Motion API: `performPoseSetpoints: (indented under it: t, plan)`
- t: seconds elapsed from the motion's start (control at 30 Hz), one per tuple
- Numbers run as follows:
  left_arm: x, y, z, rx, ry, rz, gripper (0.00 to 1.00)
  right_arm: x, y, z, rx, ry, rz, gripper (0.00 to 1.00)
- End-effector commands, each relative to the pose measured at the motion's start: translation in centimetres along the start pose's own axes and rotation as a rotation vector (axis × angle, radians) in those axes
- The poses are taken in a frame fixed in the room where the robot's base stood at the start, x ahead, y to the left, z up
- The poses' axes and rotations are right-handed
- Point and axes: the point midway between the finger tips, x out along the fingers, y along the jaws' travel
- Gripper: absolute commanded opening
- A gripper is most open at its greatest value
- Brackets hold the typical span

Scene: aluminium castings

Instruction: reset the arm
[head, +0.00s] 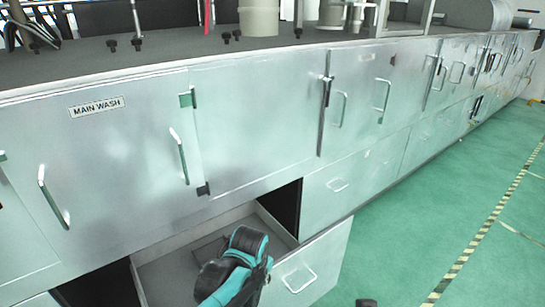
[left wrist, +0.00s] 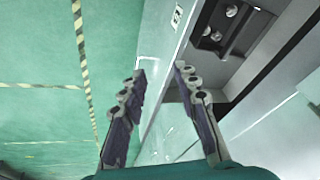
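An open drawer (head: 325,262) juts out from the lower cabinet row in the head view. My left arm, black and teal, reaches over it from below; its fingertips are hard to make out there. In the left wrist view my left gripper (left wrist: 160,75) has its two fingers spread apart. The pale drawer front (left wrist: 152,112) shows behind and between them; I cannot tell whether they touch it. Nothing is seen held. A dark tray with round metal parts (left wrist: 232,28) shows inside the drawer at the upper right. My right gripper is not seen.
Metal cabinets with handles (head: 180,158) run along the wall, one labelled MAIN WASH (head: 96,107). The counter top (head: 165,50) above carries containers and black knobs. The green floor (head: 430,215) at the right is clear, with striped tape.

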Motion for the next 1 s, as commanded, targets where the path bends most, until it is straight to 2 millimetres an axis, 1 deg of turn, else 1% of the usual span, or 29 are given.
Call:
performPoseSetpoints:
  t: [0.03, 0.1, 0.17, 0.2, 0.33, 0.4, 0.5, 0.6, 0.7, 1.0]
  plan:
    - [-1.6, -1.3, 1.6, -0.046, 0.021, -0.007, 0.31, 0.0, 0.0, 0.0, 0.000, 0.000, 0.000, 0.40]
    - [-3.4, -2.6, 3.5, -0.108, 0.054, -0.015, 0.31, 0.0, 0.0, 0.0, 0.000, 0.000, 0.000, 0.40]
    - [-4.8, -3.6, 5.2, -0.158, 0.082, -0.024, 0.31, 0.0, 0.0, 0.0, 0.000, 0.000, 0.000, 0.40]
    - [-5.6, -4.2, 6.4, -0.193, 0.101, -0.030, 0.31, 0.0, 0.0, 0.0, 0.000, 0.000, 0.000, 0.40]
    - [-7.7, -5.6, 10.2, -0.302, 0.162, -0.050, 0.31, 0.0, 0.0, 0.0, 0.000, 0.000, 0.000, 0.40]
    - [-8.3, -6.0, 12.1, -0.352, 0.193, -0.062, 0.31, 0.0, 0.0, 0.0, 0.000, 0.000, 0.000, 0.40]
    - [-8.8, -6.4, 14.2, -0.414, 0.228, -0.076, 0.31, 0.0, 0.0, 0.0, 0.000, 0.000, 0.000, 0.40]
    - [-9.0, -6.6, 15.5, -0.452, 0.253, -0.086, 0.31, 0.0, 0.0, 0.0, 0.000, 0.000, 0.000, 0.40]
    - [-9.1, -6.7, 16.2, -0.471, 0.265, -0.091, 0.31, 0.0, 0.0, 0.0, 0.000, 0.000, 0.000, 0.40]
    - [-9.1, -6.7, 16.3, -0.476, 0.269, -0.092, 0.31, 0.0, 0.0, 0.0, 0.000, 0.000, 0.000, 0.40]
